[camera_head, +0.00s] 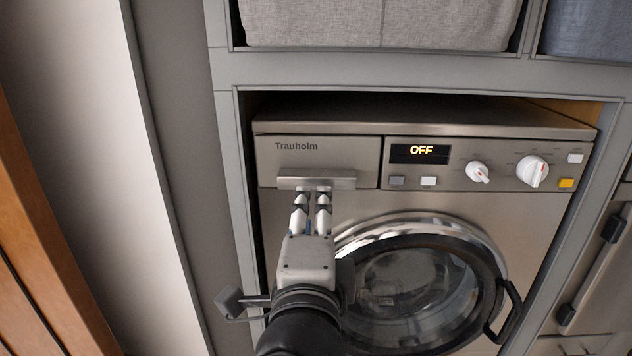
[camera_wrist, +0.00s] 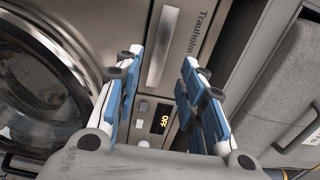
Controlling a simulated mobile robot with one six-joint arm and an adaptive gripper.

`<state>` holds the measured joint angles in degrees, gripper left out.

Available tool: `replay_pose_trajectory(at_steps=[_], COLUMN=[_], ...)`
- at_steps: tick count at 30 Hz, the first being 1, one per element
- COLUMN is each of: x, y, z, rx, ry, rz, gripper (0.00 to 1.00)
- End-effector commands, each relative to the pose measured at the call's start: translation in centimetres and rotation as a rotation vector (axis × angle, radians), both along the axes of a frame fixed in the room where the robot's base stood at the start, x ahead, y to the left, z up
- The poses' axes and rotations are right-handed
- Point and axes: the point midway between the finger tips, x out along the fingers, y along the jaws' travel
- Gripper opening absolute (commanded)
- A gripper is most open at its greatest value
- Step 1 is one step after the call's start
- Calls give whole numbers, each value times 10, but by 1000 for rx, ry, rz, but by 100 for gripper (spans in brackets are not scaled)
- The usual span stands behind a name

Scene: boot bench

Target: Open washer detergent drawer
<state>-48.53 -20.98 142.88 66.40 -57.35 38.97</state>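The washer (camera_head: 300,222) is a silver front-loader set in a grey cabinet. Its detergent drawer (camera_head: 340,150) is the panel marked "Trauholm" at the upper left, flush with the control panel, so it looks shut. A metal bar handle (camera_head: 318,180) runs along its lower edge. My gripper (camera_head: 312,197) is just below and in front of the handle, fingers pointing at it. In the wrist view my gripper (camera_wrist: 163,62) is open, its blue-padded fingers apart, with the handle (camera_wrist: 162,48) lying between and beyond the tips. Whether either finger touches it, I cannot tell.
The round washer door (camera_head: 410,290) is closed below right, with its dark door handle (camera_head: 508,312) at the right. The control panel's display (camera_head: 420,152) reads OFF, with knobs and buttons beside it. Fabric baskets (camera_head: 380,25) sit on the shelf above. A cabinet wall is close on the left.

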Motion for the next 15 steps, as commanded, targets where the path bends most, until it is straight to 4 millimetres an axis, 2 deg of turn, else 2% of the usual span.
replay_pose_trajectory(at_steps=[3, 9, 15], x=[26, 66, 91], y=[-3, -4, -4], z=[-1, -2, 0], rx=[-3, -2, -1], ry=[2, 3, 1], rz=[-8, -5, -1], gripper=[37, 37, 37])
